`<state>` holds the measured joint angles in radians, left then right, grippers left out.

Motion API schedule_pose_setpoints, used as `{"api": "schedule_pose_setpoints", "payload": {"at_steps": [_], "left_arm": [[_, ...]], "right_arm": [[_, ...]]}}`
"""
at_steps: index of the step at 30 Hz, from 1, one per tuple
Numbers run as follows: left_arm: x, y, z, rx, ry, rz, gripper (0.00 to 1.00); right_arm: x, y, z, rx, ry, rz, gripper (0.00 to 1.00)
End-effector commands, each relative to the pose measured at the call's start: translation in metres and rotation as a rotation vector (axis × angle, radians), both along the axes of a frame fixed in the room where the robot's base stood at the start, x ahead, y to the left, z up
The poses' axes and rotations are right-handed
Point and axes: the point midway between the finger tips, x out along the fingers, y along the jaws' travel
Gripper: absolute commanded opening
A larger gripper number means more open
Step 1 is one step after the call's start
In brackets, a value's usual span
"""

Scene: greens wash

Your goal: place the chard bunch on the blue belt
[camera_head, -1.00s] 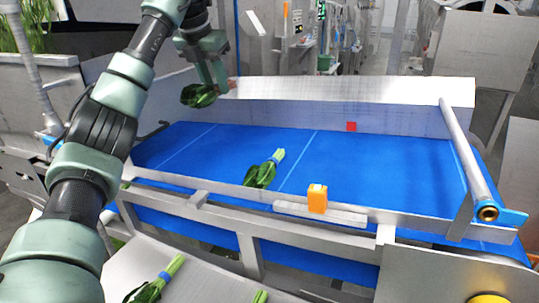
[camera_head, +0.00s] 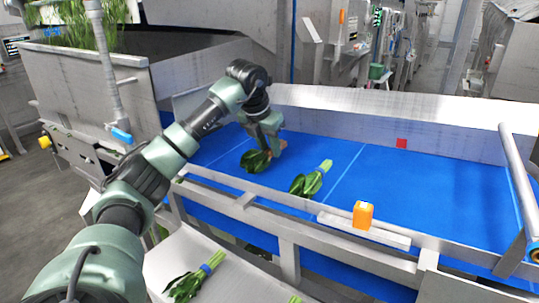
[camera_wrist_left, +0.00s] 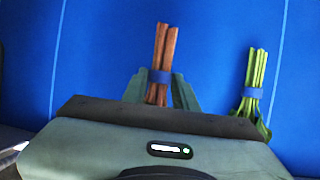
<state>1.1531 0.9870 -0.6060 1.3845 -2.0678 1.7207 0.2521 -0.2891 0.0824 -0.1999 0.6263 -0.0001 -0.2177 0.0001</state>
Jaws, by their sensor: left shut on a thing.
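My left gripper (camera_head: 272,146) is shut on the chard bunch (camera_head: 255,161), which has dark green leaves and reddish-brown stems. In the left wrist view the stems (camera_wrist_left: 166,45) with a blue band stick out past the fingers of my left gripper (camera_wrist_left: 160,90). The leaves are hidden there. The bunch is low over the left part of the blue belt (camera_head: 420,200); I cannot tell whether it touches the belt. The right gripper is not in view.
A green-stemmed bunch (camera_head: 309,180) lies on the belt to the right of the chard. Another bunch (camera_head: 188,284) lies on the metal tray below. An orange block (camera_head: 362,214) sits on the front rail, and a red block (camera_head: 401,143) is at the back wall. The belt's right part is clear.

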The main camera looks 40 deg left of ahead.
Motion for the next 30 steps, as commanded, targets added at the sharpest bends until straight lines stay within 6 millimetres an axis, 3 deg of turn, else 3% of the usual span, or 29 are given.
{"api": "schedule_pose_setpoints", "payload": {"at_steps": [6,17,18,19,30], "left_arm": [[-0.001,0.000,-0.029,0.000,0.005,0.000,0.00],[0.000,0.000,-0.035,0.001,0.002,0.000,0.00],[0.000,0.000,-0.035,0.001,0.002,0.000,0.40],[0.000,0.000,-0.035,0.001,0.002,0.000,0.48],[-0.001,0.000,-0.032,0.000,0.002,0.000,0.50]], "right_arm": [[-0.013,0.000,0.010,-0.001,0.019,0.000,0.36],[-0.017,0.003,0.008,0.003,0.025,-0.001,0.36],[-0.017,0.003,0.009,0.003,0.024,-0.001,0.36],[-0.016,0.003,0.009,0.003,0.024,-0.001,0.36],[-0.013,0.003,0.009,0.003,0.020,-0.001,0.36]]}}
